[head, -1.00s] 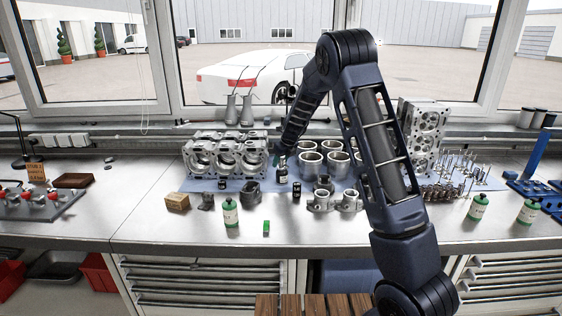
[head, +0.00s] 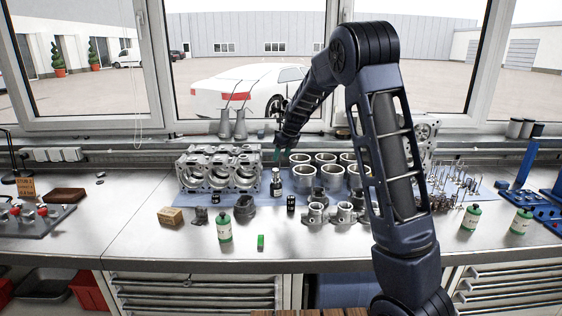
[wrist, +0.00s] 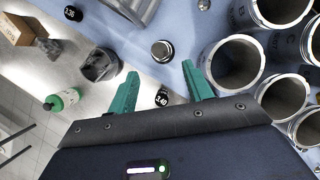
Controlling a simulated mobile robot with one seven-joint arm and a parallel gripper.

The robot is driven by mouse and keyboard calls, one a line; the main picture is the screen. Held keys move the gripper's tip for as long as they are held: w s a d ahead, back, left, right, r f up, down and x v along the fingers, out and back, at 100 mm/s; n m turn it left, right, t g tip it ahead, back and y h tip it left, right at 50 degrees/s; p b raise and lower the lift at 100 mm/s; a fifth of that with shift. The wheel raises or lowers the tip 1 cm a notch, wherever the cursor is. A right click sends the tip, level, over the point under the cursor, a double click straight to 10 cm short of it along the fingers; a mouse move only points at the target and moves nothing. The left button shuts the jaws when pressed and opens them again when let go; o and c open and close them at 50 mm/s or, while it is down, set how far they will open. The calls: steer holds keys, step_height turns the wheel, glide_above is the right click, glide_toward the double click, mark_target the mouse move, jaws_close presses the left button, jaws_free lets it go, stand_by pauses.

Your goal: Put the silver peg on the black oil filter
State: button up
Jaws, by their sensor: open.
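The silver peg (head: 275,172) appears to stand upright on top of the black oil filter (head: 276,188), left of the metal cylinder sleeves. From above in the wrist view, the peg's round silver top (wrist: 161,48) shows with a dark rim below it. My gripper (head: 277,153) is open and empty above and behind the peg. In the wrist view, its green fingers (wrist: 160,72) are spread, with the peg beyond the tips and apart from them. Exactly how the peg meets the filter is hard to tell.
Metal sleeves (head: 330,178) stand close on the right and an engine block (head: 218,171) on the left. A small black labelled cylinder (wrist: 162,97) and a dark pot (wrist: 101,65) are near the fingers. A green bottle (head: 224,228) and green block (head: 260,242) stand in front.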

steer(key=s+d+r+n, duration=0.6)
steer(key=s+d, duration=0.2)
steer(key=s, duration=0.2)
steer(key=s+d+r+n, duration=0.6)
steer(key=s+d, duration=0.2)
steer(key=s, duration=0.1)
steer(key=s+d+f+n+h, duration=0.1)
steer(key=s+d+n, duration=0.2)
steer(key=s+n, duration=0.2)
steer(key=s+d+n+t+h, duration=0.1)
steer(key=s+d+n, duration=0.2)
steer(key=s, duration=0.9)
steer(key=s+d+f+n+h, duration=0.1)
steer(key=s+d+n, duration=0.2)
steer(key=s+n, duration=0.4)
steer(key=shift+s+d+f, duration=0.35)
steer(key=shift+s+d, duration=0.05)
steer(key=shift+s, duration=0.75)
